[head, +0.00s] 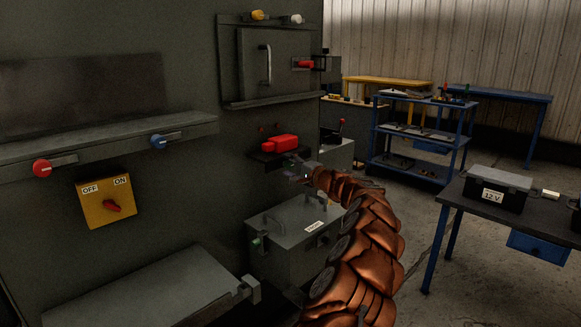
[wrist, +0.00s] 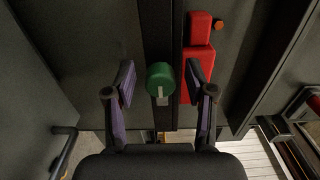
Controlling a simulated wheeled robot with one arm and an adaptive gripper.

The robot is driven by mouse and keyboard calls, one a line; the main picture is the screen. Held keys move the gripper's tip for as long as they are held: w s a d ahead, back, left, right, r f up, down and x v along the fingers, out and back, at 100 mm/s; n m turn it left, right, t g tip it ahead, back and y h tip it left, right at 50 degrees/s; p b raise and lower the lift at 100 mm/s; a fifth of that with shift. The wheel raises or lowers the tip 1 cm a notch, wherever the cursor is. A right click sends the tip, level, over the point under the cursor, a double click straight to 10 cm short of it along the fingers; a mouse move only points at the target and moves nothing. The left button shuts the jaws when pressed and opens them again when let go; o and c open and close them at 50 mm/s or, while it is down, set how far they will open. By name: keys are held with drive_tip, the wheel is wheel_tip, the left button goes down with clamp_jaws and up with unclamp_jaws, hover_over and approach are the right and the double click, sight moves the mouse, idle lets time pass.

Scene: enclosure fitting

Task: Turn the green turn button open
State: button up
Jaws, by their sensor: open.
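The green turn button (wrist: 160,76) is a round green knob with a pale tab at its lower edge. In the wrist view it stands between the two fingertips of my gripper (wrist: 160,84), with a gap visible on both sides. My gripper is open and holds nothing. In the head view my gripper (head: 298,170) is at the end of the copper-coloured arm, just below and right of a red block (head: 279,144). The turn button cannot be made out clearly there. The red block also shows right of the button in the wrist view (wrist: 199,60).
A grey lidded box (head: 290,240) with a small green part on its left stands below my gripper. A cabinet door (head: 275,60) with a handle is above. A yellow OFF/ON switch (head: 105,203) is at left. A dark table (head: 465,198) stands at right.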

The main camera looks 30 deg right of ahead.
drive_tip(key=shift+s, duration=0.1)
drive_tip(key=shift+v, duration=0.95)
drive_tip(key=v, duration=1)
